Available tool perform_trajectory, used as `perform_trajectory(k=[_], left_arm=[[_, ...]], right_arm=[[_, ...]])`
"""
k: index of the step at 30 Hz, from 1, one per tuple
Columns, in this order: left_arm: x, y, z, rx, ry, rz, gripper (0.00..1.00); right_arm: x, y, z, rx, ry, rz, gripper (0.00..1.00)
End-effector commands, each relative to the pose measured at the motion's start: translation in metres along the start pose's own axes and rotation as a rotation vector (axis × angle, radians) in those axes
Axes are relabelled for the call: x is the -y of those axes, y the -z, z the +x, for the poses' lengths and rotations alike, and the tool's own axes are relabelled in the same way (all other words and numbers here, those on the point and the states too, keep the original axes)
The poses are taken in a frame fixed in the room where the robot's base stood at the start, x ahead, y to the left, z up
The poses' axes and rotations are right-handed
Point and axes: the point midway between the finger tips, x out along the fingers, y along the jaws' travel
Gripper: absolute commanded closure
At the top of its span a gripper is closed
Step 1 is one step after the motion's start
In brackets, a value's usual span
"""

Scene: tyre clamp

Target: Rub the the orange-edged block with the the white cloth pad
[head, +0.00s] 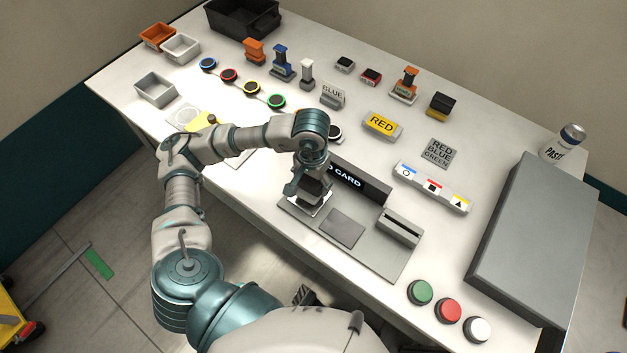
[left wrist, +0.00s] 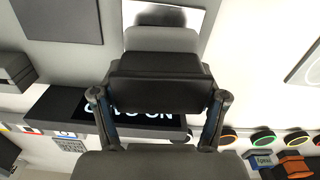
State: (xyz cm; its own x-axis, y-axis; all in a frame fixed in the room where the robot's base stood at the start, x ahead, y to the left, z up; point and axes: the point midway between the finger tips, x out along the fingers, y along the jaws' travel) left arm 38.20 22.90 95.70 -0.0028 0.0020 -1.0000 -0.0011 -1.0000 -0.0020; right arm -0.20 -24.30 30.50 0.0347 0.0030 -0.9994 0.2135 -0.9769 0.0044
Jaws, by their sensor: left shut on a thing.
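My left gripper (head: 313,185) is shut on a dark block-like thing (left wrist: 160,65) with a paler grey part beyond it. It is low over a shiny whitish square at the left end of a grey panel (head: 342,229); I cannot tell whether they touch. In the left wrist view the two fingers (left wrist: 160,100) flank the dark block. A dark block with a yellow-orange lower edge (head: 440,103) stands at the back right of the table; I cannot tell if it is the orange-edged block. I cannot clearly make out a white cloth pad. My right gripper is not in view.
The panel has a dark display (head: 357,180) and a slotted box (head: 401,227). Stamps, coloured discs and labelled blocks stand behind. A large grey box (head: 535,240) is at the right, with green, red (head: 448,310) and white buttons in front.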

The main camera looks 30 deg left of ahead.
Motion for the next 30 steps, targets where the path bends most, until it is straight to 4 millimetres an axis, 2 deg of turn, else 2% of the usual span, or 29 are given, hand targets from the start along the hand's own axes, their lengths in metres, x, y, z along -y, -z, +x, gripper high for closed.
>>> perform_trajectory(k=[5,24,30], left_arm=[[0.000,0.000,-0.005,-0.002,0.000,-0.001,0.55],[0.000,0.000,-0.061,-0.003,-0.001,0.000,0.55],[0.000,0.000,-0.071,-0.002,-0.001,0.000,0.55]], right_arm=[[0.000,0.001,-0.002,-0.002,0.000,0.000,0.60],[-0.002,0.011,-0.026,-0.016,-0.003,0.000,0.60],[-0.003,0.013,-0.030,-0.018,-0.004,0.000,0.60]])
